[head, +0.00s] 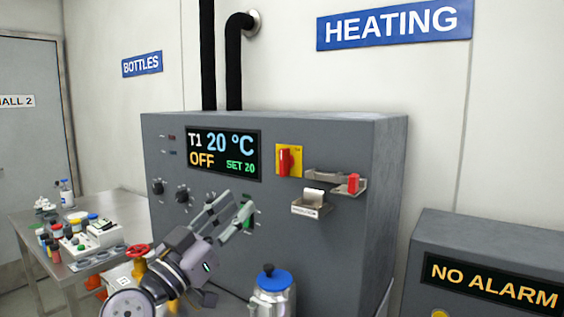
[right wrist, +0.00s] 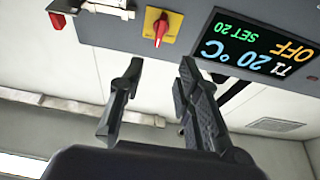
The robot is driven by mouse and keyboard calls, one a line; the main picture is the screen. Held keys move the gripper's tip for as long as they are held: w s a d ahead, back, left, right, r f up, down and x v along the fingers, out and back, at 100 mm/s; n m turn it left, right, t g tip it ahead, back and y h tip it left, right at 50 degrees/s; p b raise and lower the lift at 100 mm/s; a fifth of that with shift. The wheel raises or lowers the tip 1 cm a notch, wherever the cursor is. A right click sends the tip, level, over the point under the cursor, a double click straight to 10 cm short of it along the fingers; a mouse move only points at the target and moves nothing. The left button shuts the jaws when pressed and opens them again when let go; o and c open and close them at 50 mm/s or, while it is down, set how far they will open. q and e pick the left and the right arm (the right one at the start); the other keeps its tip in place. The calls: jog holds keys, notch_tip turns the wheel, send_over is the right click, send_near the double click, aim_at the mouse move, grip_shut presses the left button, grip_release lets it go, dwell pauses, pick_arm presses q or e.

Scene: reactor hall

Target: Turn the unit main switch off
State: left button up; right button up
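The main switch (head: 289,161) is a red handle on a yellow plate, on the front of the grey heating unit (head: 330,235), right of the display (head: 224,153). Its handle looks upright. The display reads T1 20 °C, OFF, SET 20. My right gripper (head: 237,201) is open and empty in front of the panel, below and left of the switch. In the right wrist view the switch (right wrist: 158,27) shows beyond the gap between the open fingers (right wrist: 161,68), apart from them. My left gripper is not in view.
Metal brackets (head: 311,206), one with a red piece (head: 353,184), stick out right of the switch. Knobs (head: 182,194) sit below the display. A blue-topped metal vessel (head: 272,299) stands in front. A table (head: 30,220) with bottles is at left, a NO ALARM box (head: 440,240) at right.

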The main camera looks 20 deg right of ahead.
jog(key=p, duration=0.2)
send_near(281, 163)
jog(key=p+x, duration=0.3)
jog(key=x, duration=0.5)
jog(key=shift+d+r+p, duration=0.15)
jog(key=shift+p, duration=0.15)
jog(key=shift+w+d, duration=0.15)
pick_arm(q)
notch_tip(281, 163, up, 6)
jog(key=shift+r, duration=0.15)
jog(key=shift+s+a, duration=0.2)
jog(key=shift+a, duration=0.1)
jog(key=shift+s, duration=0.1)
pick_arm(e)
grip_shut()
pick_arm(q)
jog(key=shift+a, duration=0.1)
